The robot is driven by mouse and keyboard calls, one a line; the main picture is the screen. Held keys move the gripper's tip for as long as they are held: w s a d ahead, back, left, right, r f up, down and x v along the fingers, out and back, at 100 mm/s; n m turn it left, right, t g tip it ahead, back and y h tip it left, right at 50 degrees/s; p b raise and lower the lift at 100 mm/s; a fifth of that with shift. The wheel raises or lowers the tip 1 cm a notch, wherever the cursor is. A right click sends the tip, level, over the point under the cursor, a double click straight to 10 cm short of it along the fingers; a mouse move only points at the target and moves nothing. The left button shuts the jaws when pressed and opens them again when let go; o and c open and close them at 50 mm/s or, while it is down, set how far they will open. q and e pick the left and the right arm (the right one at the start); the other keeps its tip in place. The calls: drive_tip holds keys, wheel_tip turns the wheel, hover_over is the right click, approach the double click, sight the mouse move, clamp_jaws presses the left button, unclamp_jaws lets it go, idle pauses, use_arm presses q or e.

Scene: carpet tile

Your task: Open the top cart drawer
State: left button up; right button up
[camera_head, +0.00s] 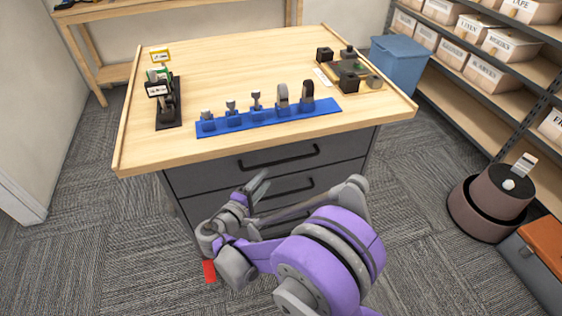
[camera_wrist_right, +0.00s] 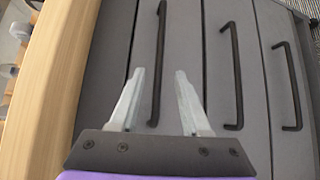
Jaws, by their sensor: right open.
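The cart has a pale wooden top (camera_head: 215,65) and several stacked dark grey drawers. The top drawer (camera_head: 215,172) looks shut, with a black bar handle (camera_head: 279,157) across its front. My right gripper (camera_head: 262,181) is open and empty, in front of the cart, slightly below and left of that handle. In the right wrist view, turned sideways, the top handle (camera_wrist_right: 161,45) shows between the two spread fingertips of the gripper (camera_wrist_right: 160,72). I cannot tell how deep the gap to it is. My left gripper is not in view.
Lower drawer handles (camera_head: 284,193) sit close below. On the top stand a blue strip of tools (camera_head: 270,121), a black stand (camera_head: 167,112) and a small tray. A blue bin (camera_head: 400,62), shelves and a round brown container (camera_head: 487,215) are at right. Carpet is clear at left.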

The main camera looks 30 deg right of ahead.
sight(280, 161)
drive_tip(key=x, duration=1)
drive_tip(key=shift+d+r+b, duration=0.1)
drive_tip(key=shift+b, duration=0.3)
clamp_jaws()
idle(0.8)
